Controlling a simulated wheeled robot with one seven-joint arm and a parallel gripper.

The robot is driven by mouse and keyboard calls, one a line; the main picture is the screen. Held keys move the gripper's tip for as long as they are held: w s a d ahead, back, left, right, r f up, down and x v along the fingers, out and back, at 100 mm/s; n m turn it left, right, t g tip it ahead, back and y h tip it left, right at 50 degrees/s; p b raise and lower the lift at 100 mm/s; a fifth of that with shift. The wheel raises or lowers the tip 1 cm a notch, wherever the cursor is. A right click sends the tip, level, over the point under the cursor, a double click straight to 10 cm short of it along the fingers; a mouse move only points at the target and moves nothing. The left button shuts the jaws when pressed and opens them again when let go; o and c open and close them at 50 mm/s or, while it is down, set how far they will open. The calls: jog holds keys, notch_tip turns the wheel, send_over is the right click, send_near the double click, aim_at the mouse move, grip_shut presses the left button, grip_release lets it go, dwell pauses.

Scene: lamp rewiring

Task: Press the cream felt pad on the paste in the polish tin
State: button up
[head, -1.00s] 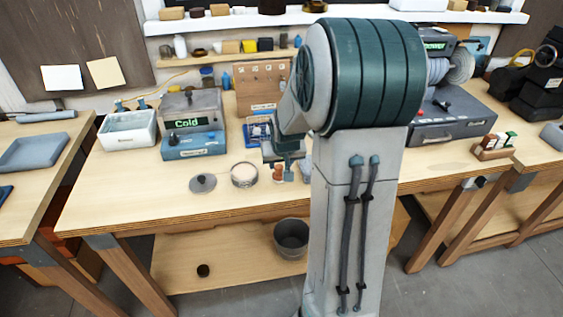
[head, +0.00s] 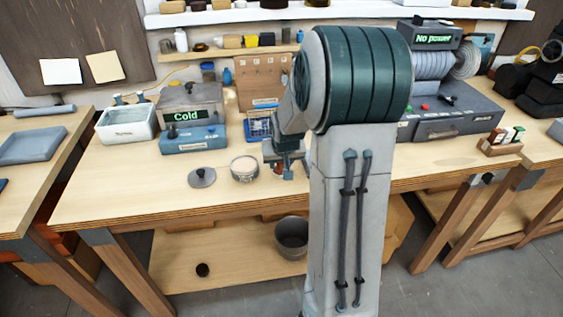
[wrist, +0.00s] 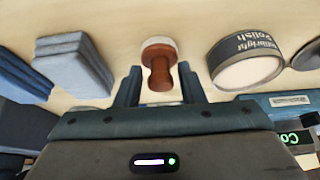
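The polish tin (head: 244,170) stands open on the bench with pale paste in it. It also shows in the wrist view (wrist: 246,68), right of my gripper. The felt pad (wrist: 158,43) is a cream disc on a turned brown wooden handle (wrist: 160,74); the pad end is away from my gripper. My gripper (wrist: 162,82) is open, its two fingers on either side of the handle with gaps visible on both sides. In the head view my gripper (head: 288,174) is low over the bench, right of the tin, and the pad cannot be made out there.
The tin's lid (head: 201,178) lies left of the tin. Grey-blue folded cloths (wrist: 75,62) lie left of my gripper in the wrist view. A box reading "Cold" (head: 192,118) and a white tub (head: 127,123) stand behind left. The bench's front left is clear.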

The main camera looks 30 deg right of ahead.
jog(key=c, duration=0.6)
jog(key=shift+r+p, duration=1.65)
jog(key=shift+r, duration=0.85)
